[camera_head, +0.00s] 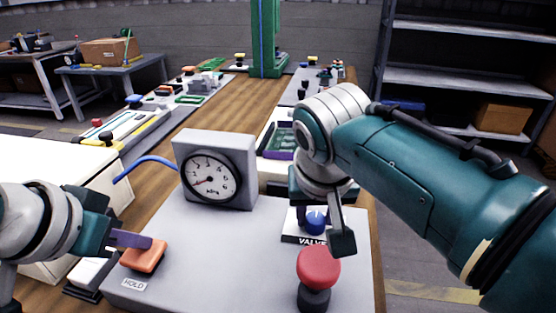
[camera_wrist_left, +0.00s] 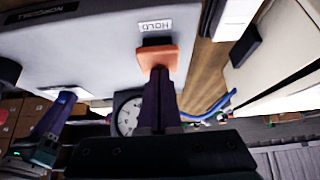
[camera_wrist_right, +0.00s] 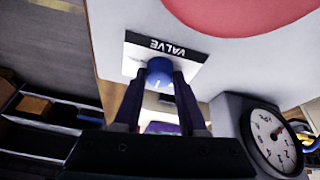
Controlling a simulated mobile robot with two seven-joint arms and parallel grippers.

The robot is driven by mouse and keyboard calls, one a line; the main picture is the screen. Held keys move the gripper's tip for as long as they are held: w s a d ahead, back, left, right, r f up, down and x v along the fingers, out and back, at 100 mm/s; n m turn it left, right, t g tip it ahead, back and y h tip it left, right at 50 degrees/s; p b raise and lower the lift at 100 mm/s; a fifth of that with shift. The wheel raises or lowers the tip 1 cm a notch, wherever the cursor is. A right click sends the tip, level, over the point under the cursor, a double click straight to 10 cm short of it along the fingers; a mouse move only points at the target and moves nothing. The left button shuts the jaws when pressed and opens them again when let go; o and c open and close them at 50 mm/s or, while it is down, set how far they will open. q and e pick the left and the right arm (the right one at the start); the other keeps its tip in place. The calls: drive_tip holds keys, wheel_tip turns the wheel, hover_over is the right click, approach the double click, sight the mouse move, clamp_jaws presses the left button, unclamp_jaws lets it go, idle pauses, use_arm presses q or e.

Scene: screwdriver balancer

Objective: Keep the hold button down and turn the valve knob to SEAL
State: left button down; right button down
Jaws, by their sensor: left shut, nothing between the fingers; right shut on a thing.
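The orange hold button (camera_head: 144,254) sits at the left of the grey console (camera_head: 215,268), beside a HOLD label. My left gripper (camera_head: 150,243) is shut and empty, its fingertips touching the button; the left wrist view shows the tips against the orange button (camera_wrist_left: 158,54). The blue valve knob (camera_head: 315,222) stands on a white plate marked VALVE. My right gripper (camera_wrist_right: 160,76) is shut on the knob (camera_wrist_right: 159,70), with one finger on each side. A white mark shows on the knob in the right wrist view. No SEAL label is readable.
A pressure gauge (camera_head: 213,178) stands at the back of the console, its needle pointing to the lower left in the head view. A red mushroom button (camera_head: 318,267) stands close in front of the knob. A blue hose (camera_head: 146,162) runs left from the gauge.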

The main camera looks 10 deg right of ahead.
drive_tip(key=shift+m, duration=0.3)
drive_tip(key=shift+w+a+f+m+g+h, duration=0.1)
drive_tip(key=shift+m+g+h, duration=0.3)
drive_tip(key=shift+m, duration=0.85)
drive_tip(key=shift+w+a+m+g+h, duration=0.15)
drive_tip(key=shift+m+h, duration=0.45)
drive_tip(key=shift+m, duration=0.65)
drive_tip(key=shift+s+d, duration=0.1)
drive_tip(key=shift+s, duration=0.05)
drive_tip(key=shift+c, duration=2.3)
unclamp_jaws()
drive_tip(key=shift+a+r, duration=0.3)
drive_tip(key=shift+r, duration=0.25)
drive_tip(key=v, duration=0.6)
drive_tip(key=shift+r, duration=0.25)
